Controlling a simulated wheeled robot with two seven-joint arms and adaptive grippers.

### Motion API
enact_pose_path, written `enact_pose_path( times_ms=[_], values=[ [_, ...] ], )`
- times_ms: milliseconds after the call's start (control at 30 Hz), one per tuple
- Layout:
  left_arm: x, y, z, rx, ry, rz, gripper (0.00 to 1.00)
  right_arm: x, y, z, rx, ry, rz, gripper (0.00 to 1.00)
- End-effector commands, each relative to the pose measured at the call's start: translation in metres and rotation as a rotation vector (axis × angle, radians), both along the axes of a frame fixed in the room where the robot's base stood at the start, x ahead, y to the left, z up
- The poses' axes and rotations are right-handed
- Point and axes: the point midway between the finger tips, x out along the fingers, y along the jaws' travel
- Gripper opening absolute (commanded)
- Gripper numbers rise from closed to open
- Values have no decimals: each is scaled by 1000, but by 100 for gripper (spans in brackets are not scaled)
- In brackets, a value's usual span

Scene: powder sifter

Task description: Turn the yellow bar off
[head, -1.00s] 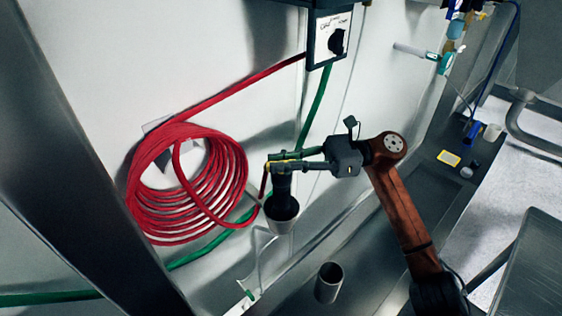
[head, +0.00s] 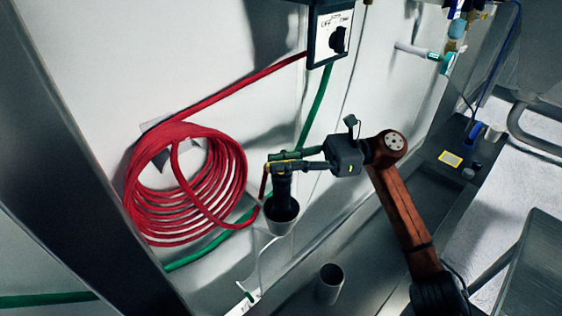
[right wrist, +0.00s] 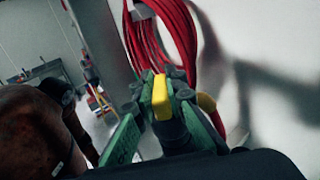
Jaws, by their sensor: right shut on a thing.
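The yellow bar (right wrist: 161,97) shows in the right wrist view between the green-padded fingers of my right gripper (right wrist: 160,108). In the head view my right gripper (head: 277,161) is at the top of a black upright valve body (head: 282,185), and only a small bit of yellow shows at its fingertips. The gripper is shut on the bar, and the fingers cover most of it. A second yellow bit (right wrist: 207,101) shows beside the right-hand finger in the wrist view. My left gripper is not in view.
A coiled red hose (head: 185,190) hangs on the white wall left of the gripper. A green hose (head: 318,105) runs behind it. A pale cup-shaped outlet (head: 281,224) is below the valve, and a short open pipe (head: 330,284) stands lower. A switch box (head: 331,33) is above.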

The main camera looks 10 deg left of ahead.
Motion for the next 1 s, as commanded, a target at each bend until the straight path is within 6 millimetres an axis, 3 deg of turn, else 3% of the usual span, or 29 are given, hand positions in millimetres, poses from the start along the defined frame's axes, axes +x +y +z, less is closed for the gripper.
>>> enact_pose_path(
  times_ms=[700, 733, 1000],
  values=[
    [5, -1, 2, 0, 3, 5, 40, 0, 0, -2, -3, 1, 12, 0],
    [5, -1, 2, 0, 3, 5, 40, 0, 0, -2, -3, 2, 12, 13],
    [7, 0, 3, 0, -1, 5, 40, 0, 0, -1, -1, 1, 12, 30]
  ],
)
